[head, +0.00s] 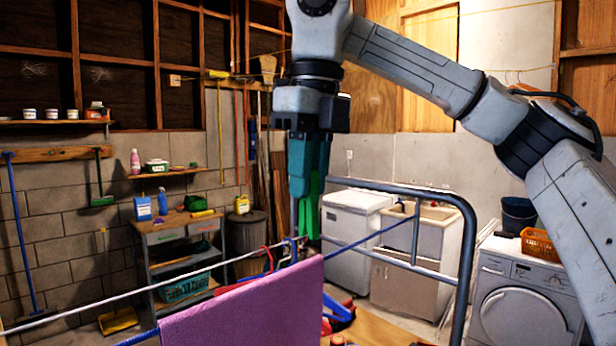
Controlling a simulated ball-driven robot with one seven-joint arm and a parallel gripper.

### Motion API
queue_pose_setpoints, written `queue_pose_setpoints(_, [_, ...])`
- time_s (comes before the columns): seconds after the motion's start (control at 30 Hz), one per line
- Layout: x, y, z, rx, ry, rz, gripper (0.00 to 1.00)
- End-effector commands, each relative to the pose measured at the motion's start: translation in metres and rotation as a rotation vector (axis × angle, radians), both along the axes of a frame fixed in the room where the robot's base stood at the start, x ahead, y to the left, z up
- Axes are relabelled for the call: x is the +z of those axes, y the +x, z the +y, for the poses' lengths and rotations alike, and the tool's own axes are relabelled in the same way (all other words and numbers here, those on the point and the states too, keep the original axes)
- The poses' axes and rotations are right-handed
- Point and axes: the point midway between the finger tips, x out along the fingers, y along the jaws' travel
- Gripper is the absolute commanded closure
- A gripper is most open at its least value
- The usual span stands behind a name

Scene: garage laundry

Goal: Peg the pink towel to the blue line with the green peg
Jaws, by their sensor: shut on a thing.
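The pink towel (245,312) hangs over the blue line (370,238), which comes out past both ends of its top edge. The towel's lower part is cut off by the frame. My gripper (308,180) points straight down with teal fingers, above the towel's right end. It is shut on the green peg (311,215), which hangs below and beside the fingers. The peg's lower end shows just above the towel's top right corner; I cannot tell how far apart they are in depth.
A white line (100,300) runs close by on the left, with red and blue hangers (268,262) near the gripper. A grey rail (465,230) curves down at right. Behind stand a shelf unit (160,235), a white chest (350,215), a sink (430,212) and a washer (520,300).

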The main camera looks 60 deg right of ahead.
Motion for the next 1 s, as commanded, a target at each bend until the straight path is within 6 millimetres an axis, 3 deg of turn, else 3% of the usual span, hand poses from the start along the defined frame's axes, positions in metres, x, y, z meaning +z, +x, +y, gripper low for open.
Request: queue_pose_setpoints(1.0, [-0.048, 0.000, 0.000, 0.000, 0.000, 0.001, 1.00])
